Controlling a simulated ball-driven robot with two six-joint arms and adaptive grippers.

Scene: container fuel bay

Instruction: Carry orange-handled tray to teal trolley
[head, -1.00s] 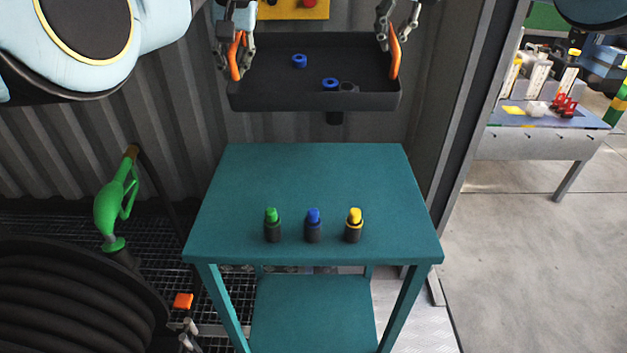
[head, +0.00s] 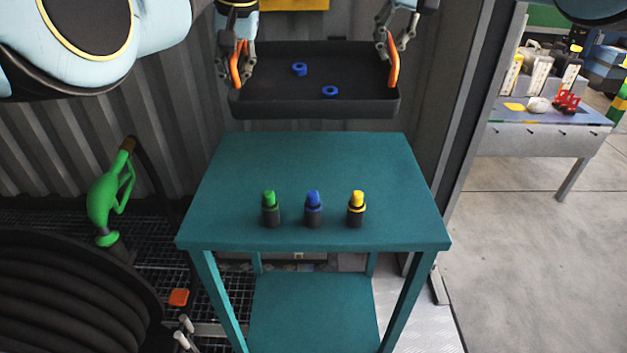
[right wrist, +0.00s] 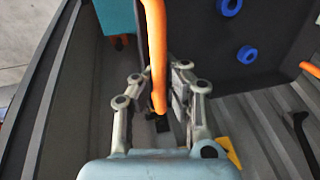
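The dark grey tray (head: 315,108) is held level in the air, at the far side of the teal trolley (head: 310,150) in the head view. Its orange handles stand at its two ends. My left gripper (head: 237,70) is shut on the left handle (head: 235,64). My right gripper (head: 391,50) is shut on the right handle (head: 394,66). In the right wrist view the right handle (right wrist: 155,45) passes between the fingers of my right gripper (right wrist: 158,85). Two blue rings (head: 299,69) (head: 330,91) lie in the tray.
Green-, blue- and yellow-topped bottles (head: 270,208) (head: 313,208) (head: 356,208) stand in a row near the trolley's front edge. The trolley top behind them is clear. A green fuel nozzle (head: 108,195) and a hose reel (head: 70,290) are at left. A workbench (head: 540,137) stands at right.

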